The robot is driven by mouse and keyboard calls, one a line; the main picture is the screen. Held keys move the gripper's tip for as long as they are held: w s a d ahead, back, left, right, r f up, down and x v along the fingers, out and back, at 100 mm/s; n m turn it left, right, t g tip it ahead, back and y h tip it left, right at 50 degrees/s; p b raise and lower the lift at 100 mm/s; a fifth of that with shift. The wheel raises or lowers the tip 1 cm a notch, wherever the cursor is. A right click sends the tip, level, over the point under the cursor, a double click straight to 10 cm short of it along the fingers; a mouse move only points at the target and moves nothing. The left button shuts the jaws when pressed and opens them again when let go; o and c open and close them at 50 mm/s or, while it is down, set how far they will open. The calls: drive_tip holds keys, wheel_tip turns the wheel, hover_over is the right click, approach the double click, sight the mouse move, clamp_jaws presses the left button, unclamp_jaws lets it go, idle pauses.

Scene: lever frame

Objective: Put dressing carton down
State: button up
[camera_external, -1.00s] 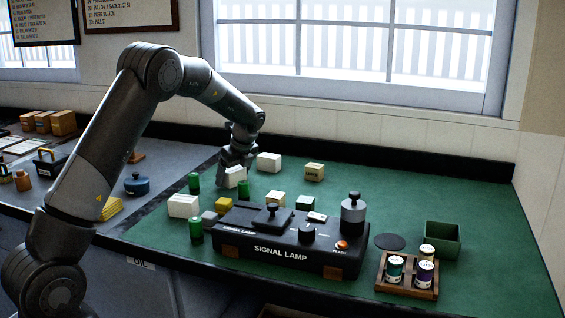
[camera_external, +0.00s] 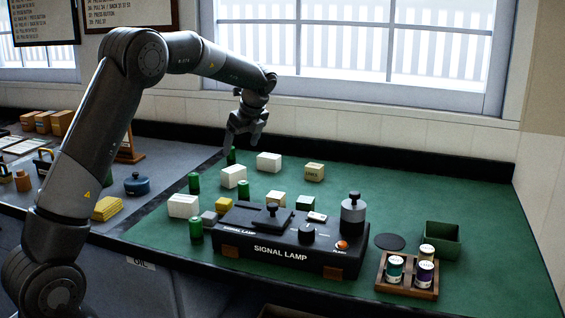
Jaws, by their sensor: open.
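Several plain white cartons stand on the green mat: one near the back (camera_external: 269,162), one in the middle (camera_external: 234,176) and one at the left (camera_external: 183,206). No label is readable on them, so I cannot tell by marking which is the dressing carton. The middle carton is the one my gripper was at earlier; it now rests alone on the mat. My gripper (camera_external: 244,138) is open and empty, in the air above and behind that carton, apart from it.
Green cylinders stand close to the cartons, one (camera_external: 231,156) just below my gripper. The black signal lamp box (camera_external: 280,252) fills the front middle. A wooden rack (camera_external: 407,293) and green bin (camera_external: 443,237) stand at right.

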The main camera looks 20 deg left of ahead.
drive_tip(key=s+a+r+n+t+h, duration=0.1)
drive_tip(key=s+a+r+n, duration=0.1)
drive_tip(key=s+r+n, duration=0.35)
drive_tip(key=s+a+r+n+h, duration=0.1)
drive_tip(key=s+a+r+n, duration=0.1)
drive_tip(key=s, duration=0.6)
drive_tip(key=s+a+r+n+t+h, duration=0.1)
drive_tip(key=s+a+r+n, duration=0.25)
drive_tip(key=s, duration=0.35)
drive_tip(key=s+f+n+t, duration=0.1)
drive_tip(key=s+n, duration=0.4)
drive_tip(key=s, duration=0.5)
drive_tip(key=s+f+n+t+h, duration=0.1)
drive_tip(key=s+f+n, duration=0.1)
drive_tip(key=s+n, duration=0.4)
drive_tip(key=s, duration=0.4)
drive_tip(key=shift+s+a+f, duration=0.15)
drive_tip(key=shift+a+f, duration=0.1)
drive_tip(key=shift+f, duration=0.1)
drive_tip(key=shift+o, duration=0.4)
